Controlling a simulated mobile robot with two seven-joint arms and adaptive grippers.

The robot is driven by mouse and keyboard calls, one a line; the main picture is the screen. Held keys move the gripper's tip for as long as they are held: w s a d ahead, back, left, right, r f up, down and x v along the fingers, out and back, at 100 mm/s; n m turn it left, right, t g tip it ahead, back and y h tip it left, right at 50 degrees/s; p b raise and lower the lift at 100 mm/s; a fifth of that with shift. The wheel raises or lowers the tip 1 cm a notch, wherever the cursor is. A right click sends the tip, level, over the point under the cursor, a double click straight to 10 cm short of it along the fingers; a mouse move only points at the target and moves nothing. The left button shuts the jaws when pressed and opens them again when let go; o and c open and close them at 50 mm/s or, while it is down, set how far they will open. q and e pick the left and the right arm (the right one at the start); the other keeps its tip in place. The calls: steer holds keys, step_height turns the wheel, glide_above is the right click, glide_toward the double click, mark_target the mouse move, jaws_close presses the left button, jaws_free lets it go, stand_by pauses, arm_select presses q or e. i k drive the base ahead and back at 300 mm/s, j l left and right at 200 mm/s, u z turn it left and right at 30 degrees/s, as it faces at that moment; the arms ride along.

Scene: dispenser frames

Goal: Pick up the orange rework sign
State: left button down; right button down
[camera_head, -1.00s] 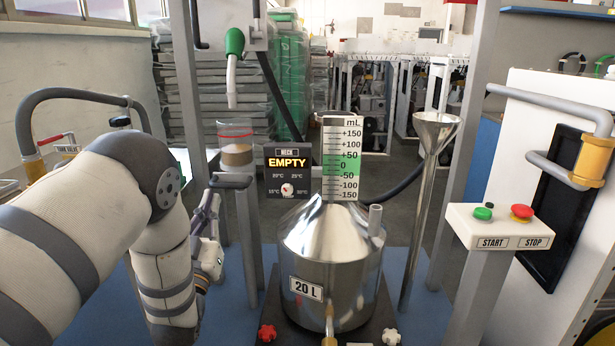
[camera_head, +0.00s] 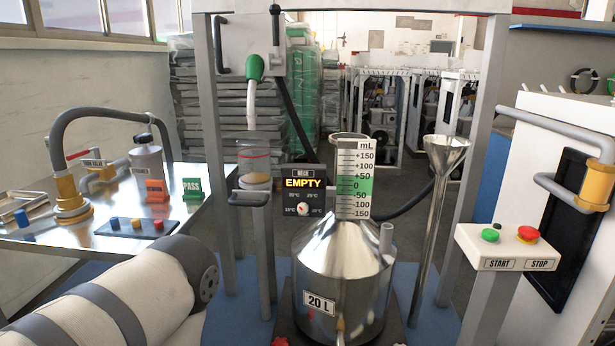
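A small orange sign (camera_head: 156,190) stands on the metal table (camera_head: 95,240) at the left; its lettering is too small to read surely. A green PASS sign (camera_head: 192,188) stands just to its right. My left arm (camera_head: 150,290) comes in at the lower left, in front of the table and below the sign. Its gripper is out of the picture, so what it holds is not shown. My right gripper is not in view.
A grey bottle (camera_head: 146,160) stands behind the orange sign, and a button panel (camera_head: 135,226) lies in front of it. A pipe with a brass fitting (camera_head: 70,195) is to the left. A steel 20 L vessel (camera_head: 342,270) and frame posts (camera_head: 212,150) stand to the right.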

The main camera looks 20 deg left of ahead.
mark_target(156, 188)
steer(key=u, duration=1.45)
